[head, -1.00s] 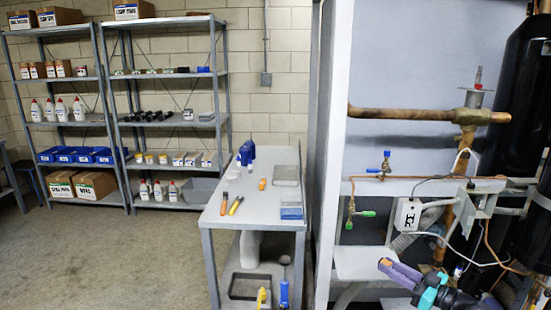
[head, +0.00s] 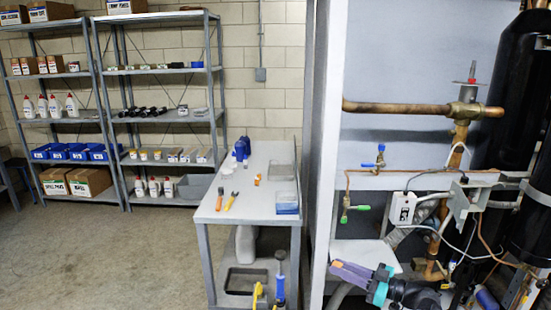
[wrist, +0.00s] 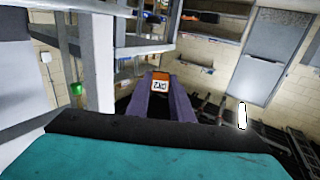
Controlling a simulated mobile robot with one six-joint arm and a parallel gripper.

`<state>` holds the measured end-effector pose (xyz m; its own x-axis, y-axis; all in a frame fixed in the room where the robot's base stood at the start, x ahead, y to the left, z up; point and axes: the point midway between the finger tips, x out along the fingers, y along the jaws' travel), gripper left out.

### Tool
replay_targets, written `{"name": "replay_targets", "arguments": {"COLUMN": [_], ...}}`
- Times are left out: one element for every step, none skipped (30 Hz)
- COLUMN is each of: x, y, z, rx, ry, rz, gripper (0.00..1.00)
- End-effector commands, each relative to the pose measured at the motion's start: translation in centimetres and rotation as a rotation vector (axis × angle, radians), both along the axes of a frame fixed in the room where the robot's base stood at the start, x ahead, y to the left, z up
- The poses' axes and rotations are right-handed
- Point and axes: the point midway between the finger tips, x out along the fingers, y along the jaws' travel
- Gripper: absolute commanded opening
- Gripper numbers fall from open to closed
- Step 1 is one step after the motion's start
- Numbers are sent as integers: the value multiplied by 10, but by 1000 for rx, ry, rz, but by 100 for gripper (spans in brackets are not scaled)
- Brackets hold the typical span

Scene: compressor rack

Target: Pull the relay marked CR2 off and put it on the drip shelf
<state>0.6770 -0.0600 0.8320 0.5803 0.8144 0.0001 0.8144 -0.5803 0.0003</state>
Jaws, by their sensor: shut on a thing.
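My gripper (head: 345,270), with purple fingers, is shut on the relay, an orange block with a white label (wrist: 159,86) held between the fingertips in the wrist view. The label appears to read CR2, and its letters look turned over. A pale flat shelf (head: 368,252), which may be the drip shelf, sits low at the left of the rack, just behind and above my gripper. I see nothing lying on its visible part.
A copper pipe (head: 395,107) crosses the rack. A green-handled valve (head: 354,208) and a white box with a wire (head: 402,208) are above the pale shelf. A white upright (head: 324,160) borders the rack at left. A grey bench (head: 255,215) with tools stands beyond it.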

Motion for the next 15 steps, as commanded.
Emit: {"name": "replay_targets", "arguments": {"x": [0,0,0,0,-1,-1,-1,-1,-1,-1,-1,-1,-1,-1,-1], "y": [2,3,7,10,14,20,25,30,36,41,46,50,54,56,59], "z": [0,0,0,0,0,0,0,0,1,1,1,0,0,0,0], "rx": [0,0,0,0,0,1,1,1,1,1,1,1,1,1,1], "ry": [0,0,0,0,0,-1,-1,0,0,0,0,0,0,0,0], "rz": [0,0,0,0,0,2,2,2,1,2,2,0,0,0,0], "gripper": [0,0,0,0,0,0,0,0,0,0,0,0,0,0,0]}}
